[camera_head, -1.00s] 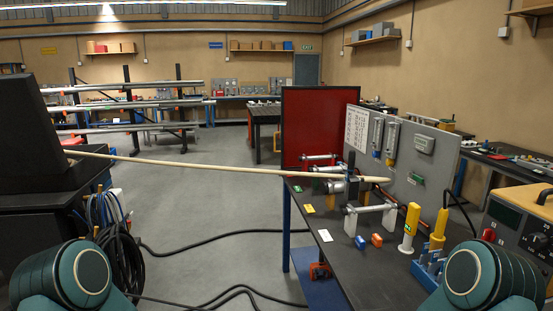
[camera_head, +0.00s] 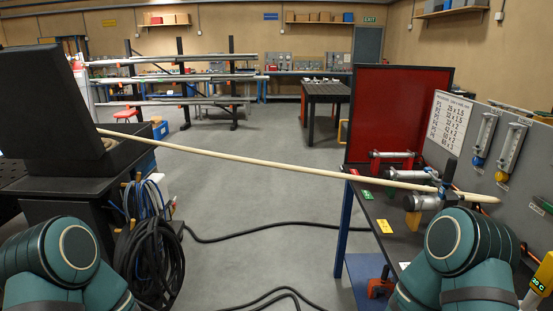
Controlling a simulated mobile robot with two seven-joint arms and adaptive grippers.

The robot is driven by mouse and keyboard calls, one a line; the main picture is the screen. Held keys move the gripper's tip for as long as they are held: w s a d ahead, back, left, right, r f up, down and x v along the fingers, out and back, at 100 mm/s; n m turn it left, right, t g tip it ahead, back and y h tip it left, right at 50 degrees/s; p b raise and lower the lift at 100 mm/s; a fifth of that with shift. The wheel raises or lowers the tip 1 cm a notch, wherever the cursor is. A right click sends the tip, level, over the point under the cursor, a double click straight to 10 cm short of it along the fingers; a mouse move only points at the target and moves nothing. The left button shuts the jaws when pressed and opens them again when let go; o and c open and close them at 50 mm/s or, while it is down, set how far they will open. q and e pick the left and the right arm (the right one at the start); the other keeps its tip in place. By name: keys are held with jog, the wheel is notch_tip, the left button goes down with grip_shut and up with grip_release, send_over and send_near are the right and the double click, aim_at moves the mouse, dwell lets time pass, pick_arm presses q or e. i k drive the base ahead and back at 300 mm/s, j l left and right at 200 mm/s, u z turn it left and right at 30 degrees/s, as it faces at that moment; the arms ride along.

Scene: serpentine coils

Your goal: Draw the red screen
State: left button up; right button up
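The red screen (camera_head: 398,115) is a red panel in a black frame. It stands upright at the far end of the dark workbench on the right, beside the grey panel. A long pale rod (camera_head: 270,160) spans the gap from the dark machine at the left to the bench. Its right end passes the clamp-like fittings and lies in front of the grey panel. Silver cylinders (camera_head: 392,154) sit on the bench just in front of the screen. Two teal arm parts of mine show at the lower left and lower right. Neither gripper is in view.
A dark machine (camera_head: 38,105) on a black cabinet stands at the left, with coiled black cable (camera_head: 150,262) beside it. Black cables cross the grey floor between cabinet and bench. A rack of pipes (camera_head: 180,80) stands behind. The middle floor is otherwise clear.

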aim_at(389, 105)
jog(key=i+z, duration=0.1)
jog(key=i, duration=0.65)
jog(key=i+j+z, duration=0.1)
jog(key=i, duration=0.6)
jog(key=i+j+z, duration=0.2)
jog(key=i+z, duration=0.3)
jog(key=i+j+z, duration=0.35)
jog(key=z, duration=0.15)
